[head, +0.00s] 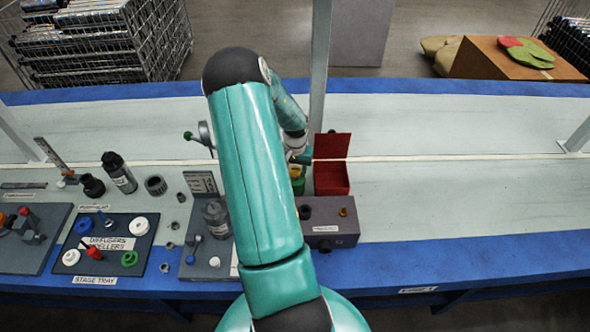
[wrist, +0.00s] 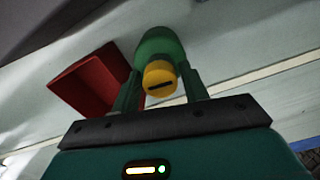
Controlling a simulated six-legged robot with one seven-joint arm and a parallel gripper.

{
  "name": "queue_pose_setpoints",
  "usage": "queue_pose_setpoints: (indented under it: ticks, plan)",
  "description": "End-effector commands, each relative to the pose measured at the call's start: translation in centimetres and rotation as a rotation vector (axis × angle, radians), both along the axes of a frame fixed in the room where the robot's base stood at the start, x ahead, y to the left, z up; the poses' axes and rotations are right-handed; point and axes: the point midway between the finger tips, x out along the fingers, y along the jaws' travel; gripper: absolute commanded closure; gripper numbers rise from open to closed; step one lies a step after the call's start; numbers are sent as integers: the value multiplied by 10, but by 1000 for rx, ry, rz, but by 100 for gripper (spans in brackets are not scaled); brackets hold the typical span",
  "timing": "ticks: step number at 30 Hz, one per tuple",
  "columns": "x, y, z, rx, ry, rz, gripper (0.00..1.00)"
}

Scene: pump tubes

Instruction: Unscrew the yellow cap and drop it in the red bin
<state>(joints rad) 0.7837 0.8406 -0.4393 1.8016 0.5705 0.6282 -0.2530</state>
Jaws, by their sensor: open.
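The yellow cap (wrist: 158,72) sits on the end of a green cylindrical body (wrist: 160,43); a dark slot shows on the cap. In the head view the yellow cap (head: 297,171) and green body (head: 298,186) are partly hidden behind my arm. My gripper (wrist: 160,78) is open, with one finger on each side of the cap in the wrist view; whether they touch it I cannot tell. In the head view my gripper (head: 300,157) is small and partly hidden. The red bin (head: 331,180) stands just right of the cap, lid raised; it also shows in the wrist view (wrist: 88,85).
A grey block (head: 330,213) with small fittings stands in front of the bin. A stage tray (head: 105,262) and several loose parts lie left of my arm. A vertical post (head: 320,70) rises behind the bin. The bench to the right is clear.

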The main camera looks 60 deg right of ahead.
Motion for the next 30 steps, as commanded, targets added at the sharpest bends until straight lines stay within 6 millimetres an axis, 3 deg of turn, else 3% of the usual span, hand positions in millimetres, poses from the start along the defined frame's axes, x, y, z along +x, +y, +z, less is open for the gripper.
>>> queue_pose_setpoints:
  ticks: [15,22,28,30]
  plan:
    - [1,0,0,-1,0,-454,56]
    - [0,0,0,1,-1,-477,56]
    - [1,0,0,1,-1,-475,94]
    - [1,0,0,1,-1,-475,94]
